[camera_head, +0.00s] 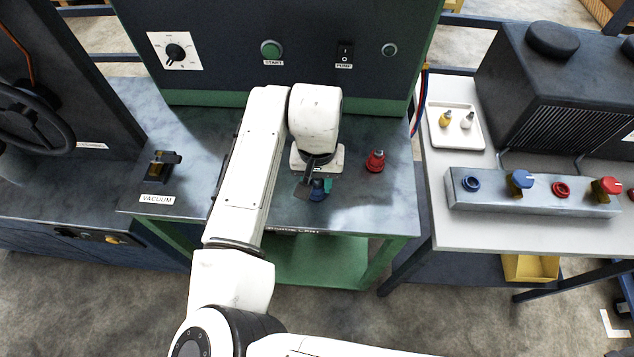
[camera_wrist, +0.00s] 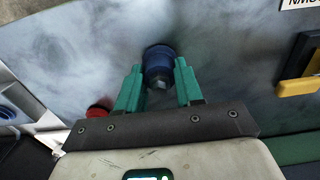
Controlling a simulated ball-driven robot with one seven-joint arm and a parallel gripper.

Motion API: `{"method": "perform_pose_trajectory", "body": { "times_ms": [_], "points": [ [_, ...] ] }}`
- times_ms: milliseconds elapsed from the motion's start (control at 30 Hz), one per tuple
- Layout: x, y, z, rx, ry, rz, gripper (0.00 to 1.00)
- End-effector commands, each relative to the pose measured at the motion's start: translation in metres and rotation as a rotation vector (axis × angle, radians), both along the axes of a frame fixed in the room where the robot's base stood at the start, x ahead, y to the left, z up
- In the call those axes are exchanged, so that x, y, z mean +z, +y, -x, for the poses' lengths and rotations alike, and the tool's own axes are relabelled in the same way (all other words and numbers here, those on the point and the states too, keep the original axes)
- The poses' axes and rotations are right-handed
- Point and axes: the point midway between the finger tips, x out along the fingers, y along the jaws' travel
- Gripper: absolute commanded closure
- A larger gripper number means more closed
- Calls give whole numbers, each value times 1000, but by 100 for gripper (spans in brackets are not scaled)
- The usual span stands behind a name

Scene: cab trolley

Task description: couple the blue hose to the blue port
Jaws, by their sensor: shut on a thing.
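The blue hose end (camera_wrist: 158,62) is a blue round coupling with a metal tip, between the teal fingers of my gripper (camera_wrist: 159,92). In the head view the blue hose end (camera_head: 318,194) is partly hidden by my gripper (camera_head: 316,186), low over the grey worktop; whether it touches the worktop is unclear. My gripper is shut on it. The blue port (camera_head: 472,183) is a blue ring at the left end of the metal manifold (camera_head: 540,200), well to the right of my gripper. A blue round part (camera_wrist: 7,112) shows at the wrist view's left edge.
A red hose end (camera_head: 375,160) stands on the worktop (camera_head: 385,205), right of my gripper. The manifold also carries a blue valve (camera_head: 521,180), a red port (camera_head: 561,190) and a red valve (camera_head: 607,186). A white tray (camera_head: 477,138) and dark ribbed box (camera_head: 560,90) stand behind.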

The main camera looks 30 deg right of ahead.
Motion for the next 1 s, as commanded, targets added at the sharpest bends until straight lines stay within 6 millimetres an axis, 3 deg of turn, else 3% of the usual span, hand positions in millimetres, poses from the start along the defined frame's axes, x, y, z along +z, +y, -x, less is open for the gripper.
{"method": "perform_pose_trajectory", "body": {
  "times_ms": [1000],
  "points": [
    [39,0,0,0,-2,1,100]
  ]
}}
